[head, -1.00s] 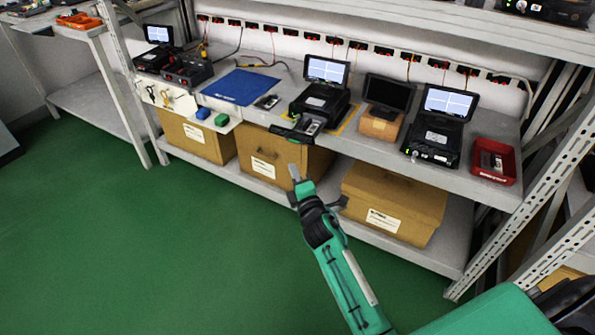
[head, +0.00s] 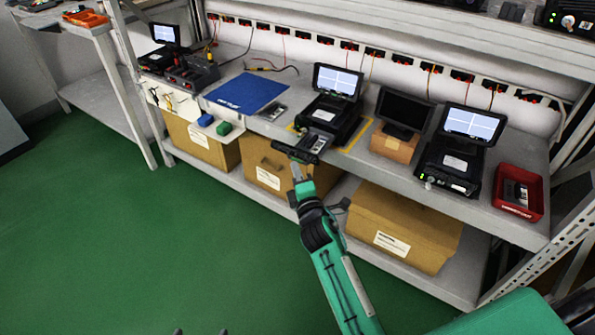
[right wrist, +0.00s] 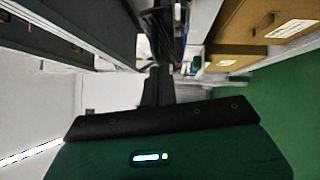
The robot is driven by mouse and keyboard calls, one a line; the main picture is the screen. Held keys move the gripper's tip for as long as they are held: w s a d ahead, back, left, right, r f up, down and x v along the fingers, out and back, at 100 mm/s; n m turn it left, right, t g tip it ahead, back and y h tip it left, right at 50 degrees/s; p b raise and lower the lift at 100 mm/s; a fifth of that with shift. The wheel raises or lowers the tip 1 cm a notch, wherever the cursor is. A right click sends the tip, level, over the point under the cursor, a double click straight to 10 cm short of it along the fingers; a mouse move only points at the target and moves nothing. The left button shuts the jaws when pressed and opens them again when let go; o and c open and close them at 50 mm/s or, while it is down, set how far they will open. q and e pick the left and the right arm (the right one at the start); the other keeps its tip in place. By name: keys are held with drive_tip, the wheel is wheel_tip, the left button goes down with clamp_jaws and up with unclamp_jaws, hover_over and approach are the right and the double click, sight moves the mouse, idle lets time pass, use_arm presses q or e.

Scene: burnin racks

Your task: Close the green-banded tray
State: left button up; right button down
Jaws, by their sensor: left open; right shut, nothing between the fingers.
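An open tray (head: 299,149) sticks out from the front of the middle black device (head: 331,117), over the bench's front edge. A grey part lies in it. I cannot make out a green band on it. My right gripper (head: 296,172) is shut and empty, just in front of and below the tray's front edge in the head view; I cannot tell whether it touches. In the right wrist view my dark fingers (right wrist: 157,88) point ahead, and the tray is not clear there. Only the fingertips of my left gripper (head: 201,332) show at the bottom edge, apart and empty.
A blue mat (head: 246,93) and a small shelf with blue and green blocks are left of the tray. Another device with a screen (head: 455,150) and a red bin (head: 518,193) stand to the right. Cardboard boxes (head: 404,225) fill the lower shelf. Green floor is clear at left.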

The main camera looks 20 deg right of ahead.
sight(309, 159)
drive_tip(key=w+d, duration=0.4)
drive_tip(key=d, duration=0.1)
drive_tip(key=shift+w+p, duration=0.2)
drive_tip(key=shift+p, duration=0.15)
drive_tip(key=w+d, duration=0.5)
drive_tip(key=shift+d, duration=0.3)
use_arm(q)
drive_tip(key=shift+a, duration=0.2)
use_arm(e)
drive_tip(key=shift+w+d+r, duration=0.1)
drive_tip(key=shift+d, duration=0.1)
